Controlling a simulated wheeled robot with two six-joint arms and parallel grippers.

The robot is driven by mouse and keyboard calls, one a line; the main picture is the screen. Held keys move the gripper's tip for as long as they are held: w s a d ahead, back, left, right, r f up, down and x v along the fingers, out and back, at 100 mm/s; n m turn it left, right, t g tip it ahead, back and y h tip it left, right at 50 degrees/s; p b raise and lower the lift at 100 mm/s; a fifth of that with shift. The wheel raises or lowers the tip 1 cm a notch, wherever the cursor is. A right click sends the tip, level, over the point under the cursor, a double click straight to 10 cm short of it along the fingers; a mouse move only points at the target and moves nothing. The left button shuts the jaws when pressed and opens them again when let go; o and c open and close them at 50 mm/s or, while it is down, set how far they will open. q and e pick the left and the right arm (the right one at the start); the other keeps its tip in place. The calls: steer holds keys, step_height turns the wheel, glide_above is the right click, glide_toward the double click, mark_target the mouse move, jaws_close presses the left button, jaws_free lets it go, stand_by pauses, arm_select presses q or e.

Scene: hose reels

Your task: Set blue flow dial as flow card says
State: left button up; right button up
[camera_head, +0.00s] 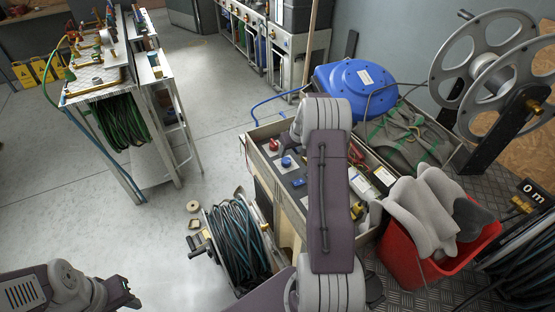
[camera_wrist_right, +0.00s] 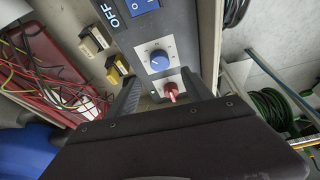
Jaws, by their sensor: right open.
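The blue flow dial (camera_wrist_right: 159,60) is a round blue knob with a white pointer mark on a grey panel (camera_wrist_right: 150,30). It shows small in the head view (camera_head: 286,161). In the head view my right arm covers most of this gripper. My left gripper (camera_head: 122,294) is low at the left, away from the panel, its jaws unclear. I cannot make out a flow card.
A blue hose reel (camera_head: 355,88) stands behind the panel. A red bucket (camera_head: 435,262) with grey cloths stands right of my arm. A cable reel (camera_head: 237,240) stands on the floor to the left.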

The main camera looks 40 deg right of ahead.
mark_target(286, 160)
steer(key=x, duration=0.9)
steer(key=shift+p, duration=0.3)
jaws_close()
